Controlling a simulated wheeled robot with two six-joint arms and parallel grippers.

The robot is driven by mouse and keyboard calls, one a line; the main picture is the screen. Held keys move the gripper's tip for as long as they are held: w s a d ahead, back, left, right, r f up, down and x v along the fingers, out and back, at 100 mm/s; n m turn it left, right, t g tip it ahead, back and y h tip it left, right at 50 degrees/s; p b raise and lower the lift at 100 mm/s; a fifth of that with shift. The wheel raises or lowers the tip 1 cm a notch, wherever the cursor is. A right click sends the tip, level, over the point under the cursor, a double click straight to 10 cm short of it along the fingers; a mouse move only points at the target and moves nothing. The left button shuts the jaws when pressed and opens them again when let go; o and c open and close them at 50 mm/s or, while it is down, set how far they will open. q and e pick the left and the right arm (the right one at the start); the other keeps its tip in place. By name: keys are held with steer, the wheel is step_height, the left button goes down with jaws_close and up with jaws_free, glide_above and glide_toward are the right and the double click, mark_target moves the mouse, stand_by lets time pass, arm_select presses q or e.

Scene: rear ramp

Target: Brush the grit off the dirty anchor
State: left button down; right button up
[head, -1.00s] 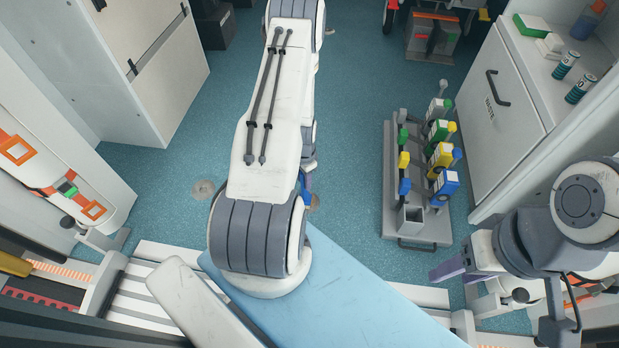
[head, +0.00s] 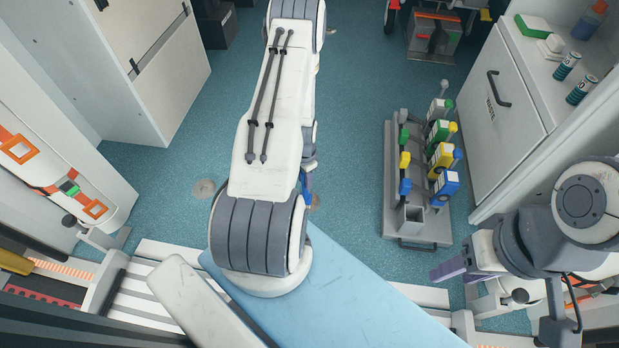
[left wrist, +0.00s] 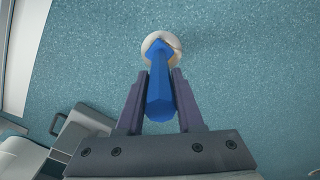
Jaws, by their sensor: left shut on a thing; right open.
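In the left wrist view my left gripper (left wrist: 160,103) is shut on a blue handle (left wrist: 160,85) that points away over the floor. A pale cream round thing (left wrist: 149,48) surrounds the handle's far end; I cannot tell whether it is a brush head or a floor fitting. In the head view my left arm hides that gripper. Two round brownish fittings, possibly anchors, show on the floor: one (head: 203,189) left of my arm, one (head: 314,200) just right of it, partly covered. My right gripper (head: 450,268) is open and empty at lower right.
A grey rack (head: 415,225) with green, yellow and blue items stands right of centre. A waste cabinet (head: 505,130) stands at right, a cream cabinet (head: 150,70) at left. A light-blue panel (head: 350,300) is in front. The teal floor between is largely clear.

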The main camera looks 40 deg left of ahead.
arm_select(q)
steer(key=shift+w+a+f+p, duration=0.1)
steer(key=shift+w+a+p, duration=0.7)
steer(key=shift+p, duration=1.9)
stand_by(1.7)
